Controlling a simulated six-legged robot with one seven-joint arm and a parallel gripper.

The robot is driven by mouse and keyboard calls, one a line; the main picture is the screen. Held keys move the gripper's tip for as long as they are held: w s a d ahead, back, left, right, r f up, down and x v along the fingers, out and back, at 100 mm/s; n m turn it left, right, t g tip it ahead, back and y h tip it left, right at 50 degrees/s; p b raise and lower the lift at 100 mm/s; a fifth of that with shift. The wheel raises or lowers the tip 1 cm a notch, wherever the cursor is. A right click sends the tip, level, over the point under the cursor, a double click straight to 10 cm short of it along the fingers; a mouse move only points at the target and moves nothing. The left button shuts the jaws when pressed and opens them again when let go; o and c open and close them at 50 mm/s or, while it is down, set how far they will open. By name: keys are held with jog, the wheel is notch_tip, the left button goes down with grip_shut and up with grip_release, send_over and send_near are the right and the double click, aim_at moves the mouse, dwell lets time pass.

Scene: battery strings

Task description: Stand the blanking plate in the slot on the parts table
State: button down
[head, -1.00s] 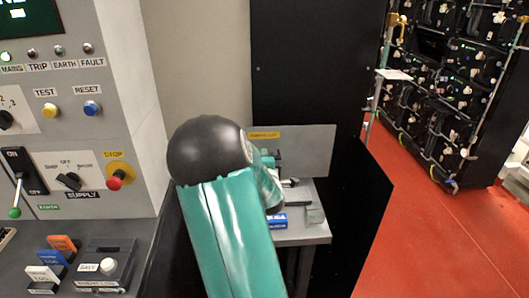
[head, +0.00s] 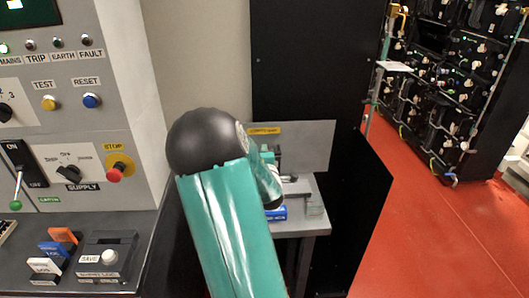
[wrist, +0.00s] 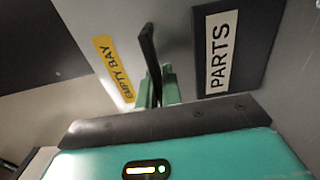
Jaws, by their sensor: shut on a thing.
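My gripper (wrist: 157,88) shows in the wrist view with its green fingers shut on a thin dark plate, seen nearly edge-on, which I take for the blanking plate (wrist: 149,50). The plate stands up beyond the fingertips and leans slightly. In the head view my own arm hides most of the gripper and the plate. The parts table (head: 305,229) is the small grey table behind my arm. A dark strip with a PARTS label (wrist: 221,52) lies right of the plate in the wrist view. I cannot make out the slot, nor whether the plate touches anything.
A blue box (head: 276,213) and a clear block (head: 316,208) sit on the table. A grey panel (head: 310,145) with a yellow label stands behind it. A control cabinet (head: 70,130) is at left, black panels behind and right, battery racks (head: 450,90) far right. Red floor is open.

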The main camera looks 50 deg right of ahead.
jog(key=c, duration=1.5)
grip_release()
jog(key=shift+f, duration=0.1)
jog(key=shift+f, duration=0.1)
jog(key=shift+a, duration=0.1)
